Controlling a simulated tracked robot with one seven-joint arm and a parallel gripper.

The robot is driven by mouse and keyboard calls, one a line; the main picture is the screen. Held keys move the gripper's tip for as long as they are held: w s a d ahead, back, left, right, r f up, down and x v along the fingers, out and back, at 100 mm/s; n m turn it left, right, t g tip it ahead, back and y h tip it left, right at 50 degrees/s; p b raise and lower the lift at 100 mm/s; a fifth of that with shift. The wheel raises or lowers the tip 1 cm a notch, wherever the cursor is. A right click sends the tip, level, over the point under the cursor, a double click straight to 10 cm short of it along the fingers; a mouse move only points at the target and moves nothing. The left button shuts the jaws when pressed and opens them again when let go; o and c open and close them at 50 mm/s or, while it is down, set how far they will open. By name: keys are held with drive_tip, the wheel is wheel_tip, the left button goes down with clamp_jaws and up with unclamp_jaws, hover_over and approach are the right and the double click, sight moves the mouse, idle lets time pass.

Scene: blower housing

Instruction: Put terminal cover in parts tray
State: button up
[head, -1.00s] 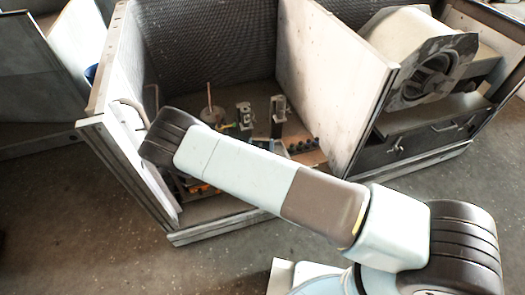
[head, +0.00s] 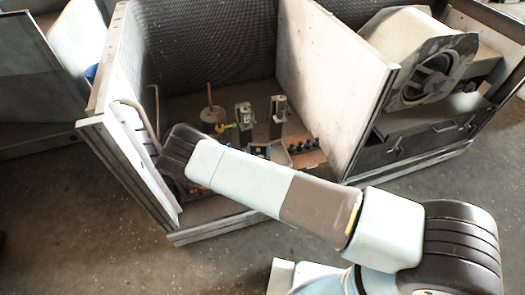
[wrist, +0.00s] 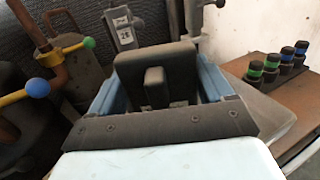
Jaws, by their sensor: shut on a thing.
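The terminal cover (wrist: 180,72) is a dark block with a raised grip in its middle, seen in the wrist view. My gripper (wrist: 158,82) is shut on it, with a blue finger on each side. A grey, flat-edged surface (wrist: 268,112) shows to the right of and below the gripper; I cannot tell if it is the parts tray. In the head view my arm hides most of the gripper and much of the floor of the housing bay.
A post with a tag marked 28 (wrist: 124,32) stands just behind the cover. A yellow lever with a blue ball (wrist: 36,88) and a copper pipe (wrist: 24,22) are at left. A brown board (wrist: 300,92) with several dark knobs lies at right. Pale walls (head: 330,85) enclose the bay.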

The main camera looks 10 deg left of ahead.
drive_tip(key=shift+f, duration=0.55)
drive_tip(key=o, duration=1)
drive_tip(key=shift+c, duration=0.2)
